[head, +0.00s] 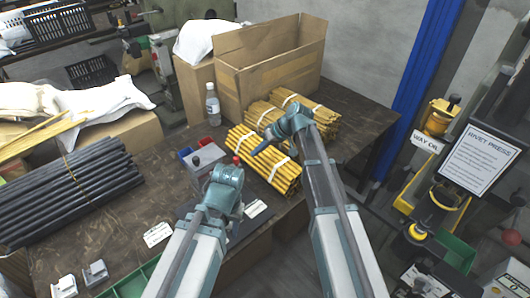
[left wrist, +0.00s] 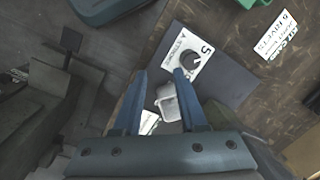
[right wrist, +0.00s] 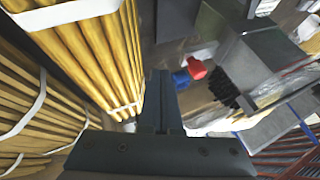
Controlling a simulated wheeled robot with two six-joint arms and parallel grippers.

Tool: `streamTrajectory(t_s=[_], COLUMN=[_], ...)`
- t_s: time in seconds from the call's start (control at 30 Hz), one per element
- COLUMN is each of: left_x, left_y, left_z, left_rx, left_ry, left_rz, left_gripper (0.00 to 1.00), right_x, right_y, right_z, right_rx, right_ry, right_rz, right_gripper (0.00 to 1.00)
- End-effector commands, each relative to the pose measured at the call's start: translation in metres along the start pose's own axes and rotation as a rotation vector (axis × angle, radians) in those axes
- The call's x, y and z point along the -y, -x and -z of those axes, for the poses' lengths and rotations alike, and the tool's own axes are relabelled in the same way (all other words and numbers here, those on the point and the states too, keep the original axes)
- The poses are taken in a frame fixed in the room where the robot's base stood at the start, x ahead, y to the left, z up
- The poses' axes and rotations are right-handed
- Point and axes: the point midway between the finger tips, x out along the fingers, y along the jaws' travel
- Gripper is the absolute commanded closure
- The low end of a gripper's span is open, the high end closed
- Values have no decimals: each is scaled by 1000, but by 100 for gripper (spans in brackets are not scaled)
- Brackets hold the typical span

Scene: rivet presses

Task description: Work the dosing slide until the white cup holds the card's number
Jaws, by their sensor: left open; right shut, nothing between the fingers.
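A small pale cup (left wrist: 168,102) shows in the left wrist view, behind the gap between the open fingers of my left gripper (left wrist: 160,73). I cannot see what it holds. A white card with a 5 and a black knob (left wrist: 187,52) lies on the dark mat (left wrist: 222,78) just past the fingertips. A second card reading 5 rivets (left wrist: 273,38) lies on the table. In the head view my left gripper (head: 228,178) hides the cup, beside a grey box with a black knob (head: 205,161) and a red knob (head: 237,160).
Bundles of yellow rods (head: 262,160) lie right beside my right gripper and fill the left of its wrist view (right wrist: 85,50). Red and blue bins (head: 205,143) sit behind the grey box.

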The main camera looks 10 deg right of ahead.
Motion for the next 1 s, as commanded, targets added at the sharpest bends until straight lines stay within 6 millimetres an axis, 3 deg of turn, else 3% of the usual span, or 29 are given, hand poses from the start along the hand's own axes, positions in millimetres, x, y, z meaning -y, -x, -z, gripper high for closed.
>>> streamTrajectory(t_s=[0.3, 0.8, 1.0], left_x=[0, 0, 0], left_y=[-1, -1, -1], left_z=[0, 0, 0], left_rx=[0, 0, 0], left_ry=[0, 0, 0], left_rz=[0, 0, 0], left_gripper=[58, 58, 58], right_x=[32, 37, 60], right_y=[-18, -20, -29], right_z=[0, 0, -7], right_rx=[0, 0, 1], right_ry=[0, -1, 2], right_rz=[1, 0, 1], right_gripper=[100, 100, 100])
